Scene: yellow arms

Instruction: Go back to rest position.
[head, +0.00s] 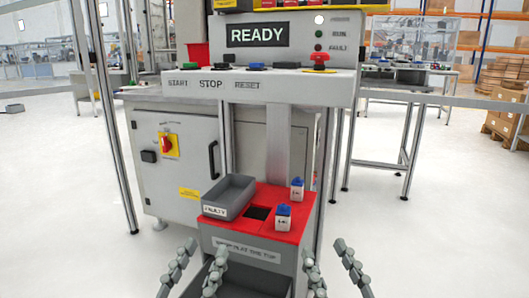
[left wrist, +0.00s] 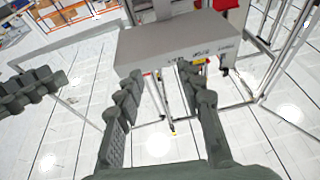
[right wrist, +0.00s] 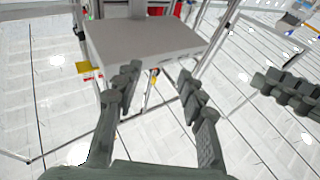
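My left gripper (head: 197,268) is at the bottom of the head view, left of centre. Its two fingers are spread apart with nothing between them, as the left wrist view (left wrist: 160,110) also shows. My right gripper (head: 333,268) is at the bottom, right of centre. Its fingers are spread and empty in the right wrist view (right wrist: 158,100).
A grey bin labelled FAULTY (head: 229,196) and two small white containers with blue caps (head: 283,217) (head: 297,188) are on the stand. Behind is a control panel (head: 288,86) with a READY display (head: 258,35). Metal posts and a grey cabinet (head: 180,160) stand behind.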

